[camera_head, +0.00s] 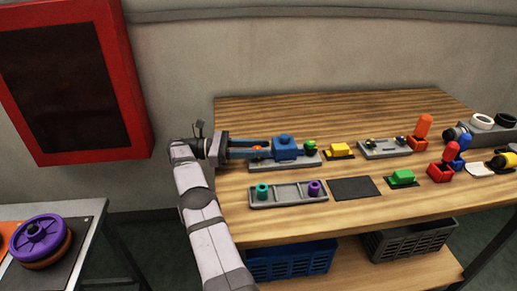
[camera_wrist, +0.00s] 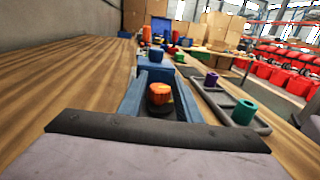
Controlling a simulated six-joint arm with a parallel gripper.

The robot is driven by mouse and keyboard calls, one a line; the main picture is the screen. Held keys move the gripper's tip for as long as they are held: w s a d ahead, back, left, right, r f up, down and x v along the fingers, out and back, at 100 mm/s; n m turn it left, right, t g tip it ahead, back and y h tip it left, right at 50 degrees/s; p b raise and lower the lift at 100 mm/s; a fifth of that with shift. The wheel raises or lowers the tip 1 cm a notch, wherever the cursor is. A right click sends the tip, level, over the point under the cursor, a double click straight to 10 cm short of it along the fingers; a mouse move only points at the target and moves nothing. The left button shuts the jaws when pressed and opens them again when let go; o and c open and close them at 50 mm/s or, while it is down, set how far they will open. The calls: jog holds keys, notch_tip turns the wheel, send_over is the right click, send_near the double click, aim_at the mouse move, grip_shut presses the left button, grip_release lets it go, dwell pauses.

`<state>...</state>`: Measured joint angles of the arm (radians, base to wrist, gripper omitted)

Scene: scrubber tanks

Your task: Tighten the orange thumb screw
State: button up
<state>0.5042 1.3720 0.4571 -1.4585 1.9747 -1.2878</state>
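The orange thumb screw (camera_head: 257,147) is mostly hidden behind my gripper's fingers in the head view. In the wrist view the orange thumb screw (camera_wrist: 160,94) shows clearly, standing upright with a ridged head. My gripper (camera_head: 268,149) has two blue fingers reaching right from the wrist, low over the table. In the wrist view the fingers of my gripper (camera_wrist: 158,84) lie on either side of the screw, with dark gaps beside it, so they look open around it. A blue block (camera_head: 286,148) stands just beyond the fingertips on a grey plate (camera_head: 300,163).
A green knob (camera_head: 310,144) stands right of the blue block. In front is a grey tray (camera_head: 288,201) with a teal piece (camera_head: 262,190) and a purple piece (camera_head: 314,187). A yellow block (camera_head: 340,149) sits farther right. Bare wood lies behind the gripper.

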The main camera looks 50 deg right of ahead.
notch_tip(320, 180, up, 10)
jog(key=shift+r+p, duration=0.1)
jog(key=shift+p, duration=0.8)
